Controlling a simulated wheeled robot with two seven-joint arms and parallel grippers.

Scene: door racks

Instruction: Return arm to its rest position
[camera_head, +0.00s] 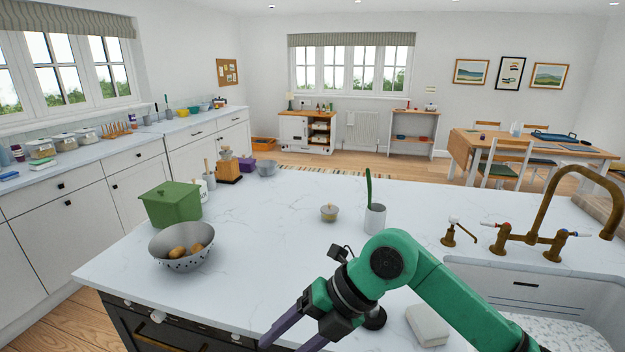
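My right arm comes in from the lower right, green with dark joints, bent over the front of the white marble island (290,235). My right gripper (284,340) points down and to the left at the island's front edge. Its two purple fingers are spread apart, with nothing visible between them; the tip of the nearer one is cut off by the bottom of the picture. My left arm and gripper are not in view.
Near the arm are a white cup (375,219) with a green item, a small lidded jar (329,212) and a pale block (428,326). A colander (180,258) and green bin (171,208) stand left. A brass tap (545,215) and sink are right. The island's middle is clear.

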